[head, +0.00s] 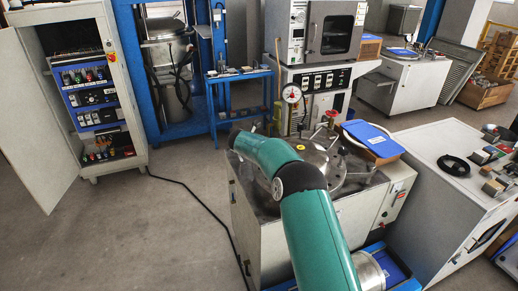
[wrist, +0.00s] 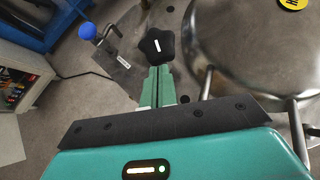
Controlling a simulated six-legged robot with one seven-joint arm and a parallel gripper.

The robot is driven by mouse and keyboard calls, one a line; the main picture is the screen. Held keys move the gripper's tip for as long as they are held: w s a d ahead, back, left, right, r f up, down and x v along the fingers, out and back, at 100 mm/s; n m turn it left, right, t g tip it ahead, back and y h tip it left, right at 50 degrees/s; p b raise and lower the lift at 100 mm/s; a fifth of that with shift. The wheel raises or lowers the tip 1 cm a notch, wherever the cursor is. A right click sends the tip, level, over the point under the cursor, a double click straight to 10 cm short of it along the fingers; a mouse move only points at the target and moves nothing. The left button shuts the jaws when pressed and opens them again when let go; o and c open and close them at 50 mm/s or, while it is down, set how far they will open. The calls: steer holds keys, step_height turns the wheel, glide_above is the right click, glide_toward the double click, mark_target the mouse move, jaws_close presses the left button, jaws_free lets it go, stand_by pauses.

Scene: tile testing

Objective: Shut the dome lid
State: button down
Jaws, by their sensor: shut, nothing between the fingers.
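The dome lid (wrist: 235,50) is a shiny rounded metal shape at the upper right of the wrist view, with a yellow label (wrist: 292,4). In the head view its metal top (head: 318,158) shows partly behind my green arm on the cabinet; how far it is open I cannot tell. My gripper (wrist: 157,70) is shut and empty, left of the dome. A black star knob (wrist: 157,44) lies just beyond the fingertips; whether they touch it I cannot tell. My fingers are hidden in the head view.
A blue ball-ended lever (wrist: 87,31) stands left of the fingers. A metal rod (wrist: 298,130) is at the lower right. A blue binder (head: 370,133) lies right of the dome. Open floor (head: 150,235) is left of the cabinet.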

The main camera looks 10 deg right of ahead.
steer(key=shift+d+r, duration=0.15)
steer(key=shift+r, duration=0.05)
steer(key=shift+w+f, duration=0.1)
steer(key=shift+w, duration=0.05)
stand_by(0.4)
